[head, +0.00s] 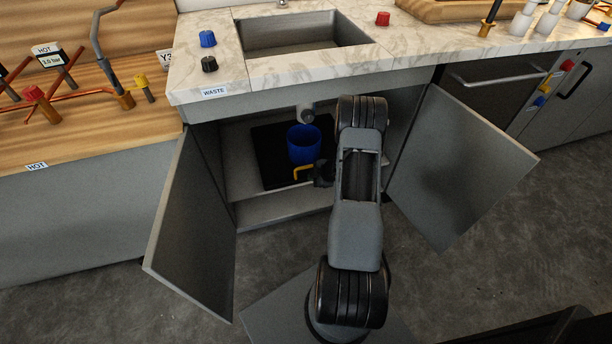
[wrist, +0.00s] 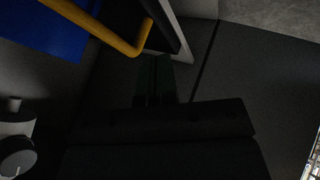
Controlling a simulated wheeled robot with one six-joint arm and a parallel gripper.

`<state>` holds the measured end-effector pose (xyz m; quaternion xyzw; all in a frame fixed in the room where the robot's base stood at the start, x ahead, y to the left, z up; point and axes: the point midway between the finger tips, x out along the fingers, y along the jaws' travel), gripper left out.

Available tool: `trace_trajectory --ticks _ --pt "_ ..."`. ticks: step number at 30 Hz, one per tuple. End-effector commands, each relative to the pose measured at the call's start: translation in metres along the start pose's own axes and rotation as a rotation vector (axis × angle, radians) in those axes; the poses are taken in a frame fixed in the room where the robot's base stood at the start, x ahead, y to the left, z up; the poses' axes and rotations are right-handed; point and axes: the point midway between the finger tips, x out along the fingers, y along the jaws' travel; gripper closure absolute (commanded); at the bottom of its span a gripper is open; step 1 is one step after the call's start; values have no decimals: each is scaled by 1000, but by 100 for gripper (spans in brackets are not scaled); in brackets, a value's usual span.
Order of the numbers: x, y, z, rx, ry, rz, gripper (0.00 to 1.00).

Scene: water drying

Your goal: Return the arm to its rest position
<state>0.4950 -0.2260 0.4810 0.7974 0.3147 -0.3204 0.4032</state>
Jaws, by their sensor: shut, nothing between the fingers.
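My arm (head: 356,225) reaches from my base into the open cabinet under the sink. My gripper (wrist: 155,75) shows dark in the wrist view, with its fingers together and nothing visible between them. In the head view the arm largely hides it. A blue container (head: 304,146) with a yellow handle (head: 303,171) stands upright on a black mat (head: 268,160) in the cabinet, left of the arm's end. The wrist view shows the blue side (wrist: 45,25) and the yellow handle (wrist: 105,28) close to the fingertips. I cannot tell whether they touch.
The left cabinet door (head: 190,230) and right door (head: 455,165) stand open on either side of my arm. A drain pipe (head: 306,114) hangs above the container. The counter edge (head: 270,82) overhangs the cabinet. The floor (head: 490,250) at the right is clear.

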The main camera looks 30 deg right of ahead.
Motion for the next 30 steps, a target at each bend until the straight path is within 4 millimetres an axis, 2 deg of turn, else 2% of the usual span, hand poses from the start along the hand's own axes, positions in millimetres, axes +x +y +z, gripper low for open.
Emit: trace_trajectory --ticks 1,3,9,15,20,23,27,29,30 --pt "-13 1 -3 -1 1 -2 100" --pt "-24 1 -5 -4 2 -4 100" --pt "-50 0 -5 -6 4 -7 100" --pt "-61 -2 -4 -5 4 -8 100" --pt "-63 -2 -3 0 0 -9 100" --pt "-63 -3 6 23 -53 -13 100" --pt "-67 -14 36 180 -234 -8 100" --pt "-77 -20 50 282 -342 3 100" --pt "-90 -19 54 353 -416 17 100"
